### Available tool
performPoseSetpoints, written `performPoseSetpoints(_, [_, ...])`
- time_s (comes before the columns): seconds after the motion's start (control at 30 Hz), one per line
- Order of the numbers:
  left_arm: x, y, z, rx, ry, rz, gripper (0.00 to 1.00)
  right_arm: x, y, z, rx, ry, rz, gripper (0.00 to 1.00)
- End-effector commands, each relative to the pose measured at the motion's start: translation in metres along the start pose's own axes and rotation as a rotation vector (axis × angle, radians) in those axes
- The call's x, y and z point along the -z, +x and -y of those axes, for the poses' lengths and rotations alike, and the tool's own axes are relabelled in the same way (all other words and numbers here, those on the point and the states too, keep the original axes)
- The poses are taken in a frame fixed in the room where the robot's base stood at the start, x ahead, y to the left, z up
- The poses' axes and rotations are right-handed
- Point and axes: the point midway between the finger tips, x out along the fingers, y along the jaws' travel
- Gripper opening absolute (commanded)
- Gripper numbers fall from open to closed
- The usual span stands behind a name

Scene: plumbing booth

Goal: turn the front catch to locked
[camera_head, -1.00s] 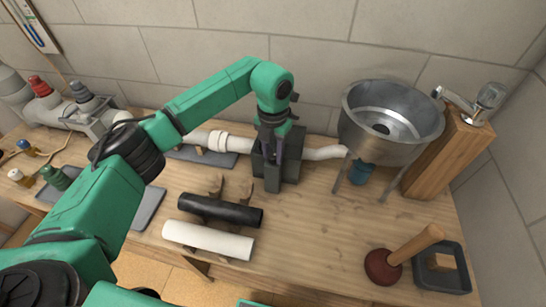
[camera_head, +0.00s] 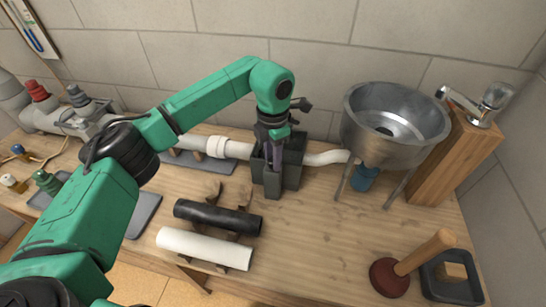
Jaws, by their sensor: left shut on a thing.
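A dark grey clamp box (camera_head: 292,172) stands on the bench around the joint of the white pipe. My left gripper (camera_head: 273,163) reaches down from above at the front left of this box, with its fingers upright. It is shut on what appears to be the front catch; the fingers and the box hide the catch, so its exact angle cannot be told. My right gripper is not in view.
The white pipe (camera_head: 323,158) runs from the box to the steel basin (camera_head: 395,125) on the right. Black (camera_head: 217,217) and white (camera_head: 203,248) loose pipes lie on supports in front. A plunger (camera_head: 390,278) and a tray (camera_head: 452,291) are front right. Bare bench lies between.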

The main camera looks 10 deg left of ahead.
Motion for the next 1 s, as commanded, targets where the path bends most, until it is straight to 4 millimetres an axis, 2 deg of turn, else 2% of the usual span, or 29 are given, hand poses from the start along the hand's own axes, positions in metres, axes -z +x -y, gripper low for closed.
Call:
performPoseSetpoints(0.23, [-0.001, -0.003, -0.001, -0.003, -0.001, 0.005, 0.0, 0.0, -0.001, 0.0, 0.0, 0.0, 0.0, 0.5])
performPoseSetpoints(0.27, [-0.001, -0.003, -0.001, -0.003, -0.001, 0.005, 0.44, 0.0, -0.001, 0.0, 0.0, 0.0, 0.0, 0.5])
performPoseSetpoints(0.3, [-0.001, -0.003, -0.001, -0.002, -0.001, 0.005, 0.6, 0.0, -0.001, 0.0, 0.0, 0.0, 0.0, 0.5])
performPoseSetpoints(0.33, [-0.001, -0.002, -0.001, -0.002, -0.001, 0.004, 0.67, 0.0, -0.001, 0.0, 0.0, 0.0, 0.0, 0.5])
performPoseSetpoints(0.63, [0.0, -0.002, 0.0, -0.001, -0.001, 0.002, 0.67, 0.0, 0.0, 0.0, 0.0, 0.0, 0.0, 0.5])
performPoseSetpoints(0.73, [-0.001, -0.009, -0.001, -0.001, -0.001, 0.003, 0.67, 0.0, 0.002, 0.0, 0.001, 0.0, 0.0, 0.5])
performPoseSetpoints(0.87, [-0.001, -0.036, -0.001, -0.004, -0.001, 0.006, 0.67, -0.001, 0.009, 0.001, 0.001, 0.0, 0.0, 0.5])
performPoseSetpoints(1.0, [-0.001, -0.08, -0.001, -0.004, -0.002, 0.007, 0.67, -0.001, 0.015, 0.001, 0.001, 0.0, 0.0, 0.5])
